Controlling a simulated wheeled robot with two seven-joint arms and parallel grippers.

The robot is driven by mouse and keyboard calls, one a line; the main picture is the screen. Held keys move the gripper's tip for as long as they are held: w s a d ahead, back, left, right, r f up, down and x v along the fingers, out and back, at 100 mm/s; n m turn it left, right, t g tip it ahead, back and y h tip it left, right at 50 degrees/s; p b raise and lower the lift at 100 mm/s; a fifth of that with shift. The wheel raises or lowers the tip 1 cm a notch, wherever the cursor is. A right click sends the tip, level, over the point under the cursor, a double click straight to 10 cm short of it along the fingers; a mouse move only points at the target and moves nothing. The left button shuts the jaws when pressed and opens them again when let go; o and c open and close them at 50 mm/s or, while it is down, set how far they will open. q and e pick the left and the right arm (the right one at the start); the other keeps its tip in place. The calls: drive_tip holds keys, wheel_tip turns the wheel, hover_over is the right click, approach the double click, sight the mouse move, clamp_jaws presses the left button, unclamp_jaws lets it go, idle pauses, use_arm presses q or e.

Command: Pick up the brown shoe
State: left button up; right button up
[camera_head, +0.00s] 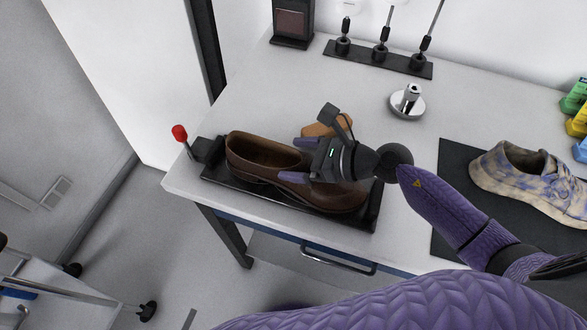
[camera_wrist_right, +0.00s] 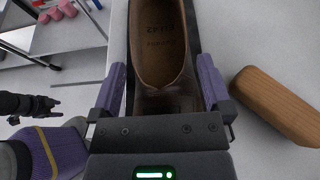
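The brown shoe (camera_head: 262,157) lies in a long black tray (camera_head: 222,180) at the table's front left. Its heel end is to the left and its toe to the right. My right gripper (camera_head: 298,160) is above the shoe's front half, pointing left along it. Its purple fingers are apart. In the right wrist view the shoe (camera_wrist_right: 162,45) lies between the two fingers (camera_wrist_right: 162,92), and I cannot tell whether either touches it. The gripper body hides part of the shoe's front.
A wooden block (camera_head: 318,129) lies just behind the shoe; it also shows in the right wrist view (camera_wrist_right: 275,108). A red-knobbed lever (camera_head: 180,134) stands left of the tray. A patterned sneaker (camera_head: 530,180) is on a dark mat (camera_head: 455,160) at right. A metal disc stand (camera_head: 407,103) stands behind.

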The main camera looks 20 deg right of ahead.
clamp_jaws()
idle(0.4)
